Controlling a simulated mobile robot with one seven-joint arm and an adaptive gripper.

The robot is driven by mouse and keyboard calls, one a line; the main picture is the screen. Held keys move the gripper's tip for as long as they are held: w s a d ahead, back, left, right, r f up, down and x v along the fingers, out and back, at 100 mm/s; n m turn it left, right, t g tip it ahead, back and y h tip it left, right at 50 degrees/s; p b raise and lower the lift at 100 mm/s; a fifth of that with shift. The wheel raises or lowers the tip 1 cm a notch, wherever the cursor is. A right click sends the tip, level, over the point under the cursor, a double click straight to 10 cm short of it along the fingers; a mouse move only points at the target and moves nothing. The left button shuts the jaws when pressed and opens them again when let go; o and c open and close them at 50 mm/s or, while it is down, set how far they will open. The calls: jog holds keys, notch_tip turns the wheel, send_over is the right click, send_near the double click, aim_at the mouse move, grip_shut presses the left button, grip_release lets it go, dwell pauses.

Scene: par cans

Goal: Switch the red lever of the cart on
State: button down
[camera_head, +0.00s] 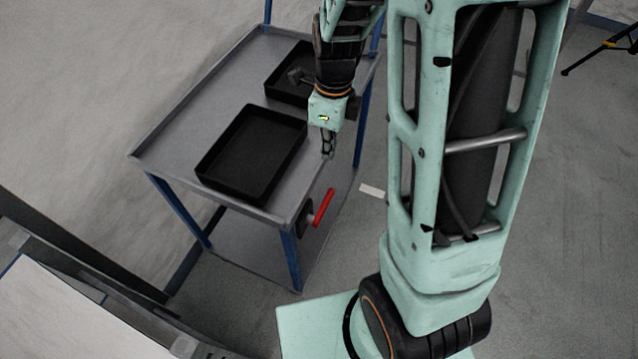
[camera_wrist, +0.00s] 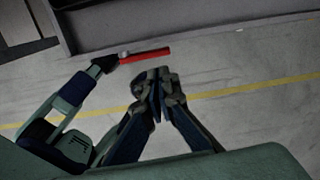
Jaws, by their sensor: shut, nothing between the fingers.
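The red lever (camera_head: 323,207) is mounted low on the near right corner of the cart (camera_head: 170,125), on a dark bracket, and slants up to the right in the head view. In the wrist view the red lever (camera_wrist: 146,54) lies nearly level, just beyond the fingertips. My gripper (camera_head: 327,152) hangs pointing down at the cart's right edge, above the lever and apart from it. In the wrist view the fingers of my gripper (camera_wrist: 157,75) are together with nothing between them.
Two black trays stand on the cart top, a near one (camera_head: 211,172) and a far one (camera_head: 272,88). Blue legs (camera_head: 290,262) hold the cart. A white table (camera_head: 60,315) is at lower left. The floor right of the cart is mostly clear.

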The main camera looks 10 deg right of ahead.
aim_at(328, 195)
jog(key=shift+s+d+f+m, duration=0.1)
jog(key=shift+s+f+m, duration=0.2)
jog(key=shift+s+m, duration=0.1)
notch_tip(328, 195, down, 14)
dwell(0.7)
jog(key=shift+w+f, duration=0.1)
jog(key=shift+w, duration=0.05)
dwell(0.3)
jog(key=shift+w+f+g, duration=0.1)
jog(key=shift+g, duration=0.2)
jog(key=shift+b, duration=0.3)
